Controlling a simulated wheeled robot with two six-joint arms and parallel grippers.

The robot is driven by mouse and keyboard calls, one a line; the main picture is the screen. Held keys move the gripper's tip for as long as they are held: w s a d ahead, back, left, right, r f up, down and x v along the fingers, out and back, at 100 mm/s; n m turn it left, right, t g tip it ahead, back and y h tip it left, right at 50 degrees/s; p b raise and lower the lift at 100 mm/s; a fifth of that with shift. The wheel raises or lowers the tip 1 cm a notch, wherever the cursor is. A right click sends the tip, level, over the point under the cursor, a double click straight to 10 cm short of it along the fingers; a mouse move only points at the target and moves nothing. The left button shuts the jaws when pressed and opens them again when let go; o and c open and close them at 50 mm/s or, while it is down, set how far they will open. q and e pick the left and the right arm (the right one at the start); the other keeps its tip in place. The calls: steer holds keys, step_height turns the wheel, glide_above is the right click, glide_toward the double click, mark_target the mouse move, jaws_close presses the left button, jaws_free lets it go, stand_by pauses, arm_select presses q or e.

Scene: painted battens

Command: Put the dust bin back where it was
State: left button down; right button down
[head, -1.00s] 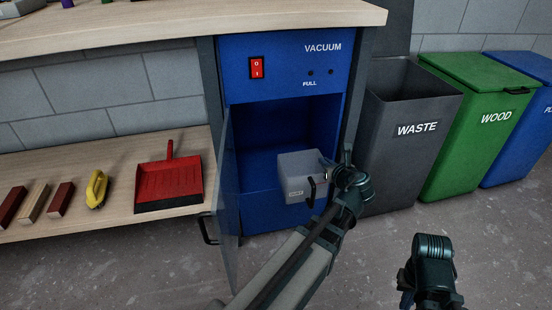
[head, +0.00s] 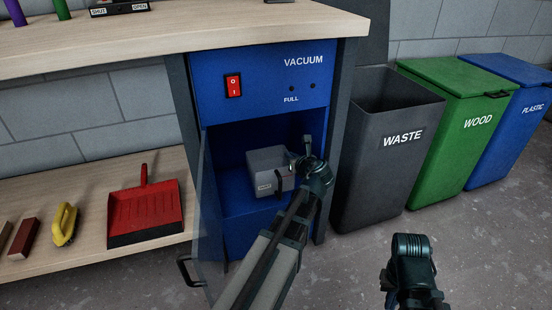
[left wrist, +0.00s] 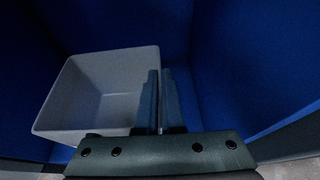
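The grey dust bin (head: 262,165), with a small label and a dark handle on its front, is inside the open compartment of the blue vacuum cabinet (head: 262,75). My left gripper (head: 301,160) is at the bin's right side. In the left wrist view, the gripper's two fingers (left wrist: 160,100) are close together across the right wall of the empty-looking bin (left wrist: 95,90). The cabinet door (head: 207,225) stands open on the left. My right gripper (head: 411,285) is at the bottom, away from the bin; its fingertips are not clear.
A red dustpan (head: 145,215) and a yellow brush (head: 65,223) lie on the low shelf to the left. Grey waste (head: 375,170), green wood (head: 455,135) and blue plastic (head: 515,120) bins stand right of the cabinet. The door handle (head: 188,270) sticks out.

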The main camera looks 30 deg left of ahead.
arm_select(q)
steer(key=w+a, duration=0.1)
steer(key=a, duration=0.1)
steer(key=w+a, duration=0.3)
steer(key=a, duration=0.2)
steer(key=shift+w+a+f+b, duration=0.1)
steer(key=shift+w+f+b, duration=0.2)
steer(key=shift+f, duration=0.1)
step_height(320, 180, down, 4)
steer(key=b, duration=0.3)
steer(key=shift+s+r+b, duration=0.1)
steer(key=shift+b, duration=0.3)
steer(key=shift+r, duration=0.15)
steer(key=c, duration=1)
jaws_free()
steer(key=shift+c, duration=0.2)
steer(key=p, duration=0.5)
glide_toward(280, 154)
steer(key=shift+s, duration=0.15)
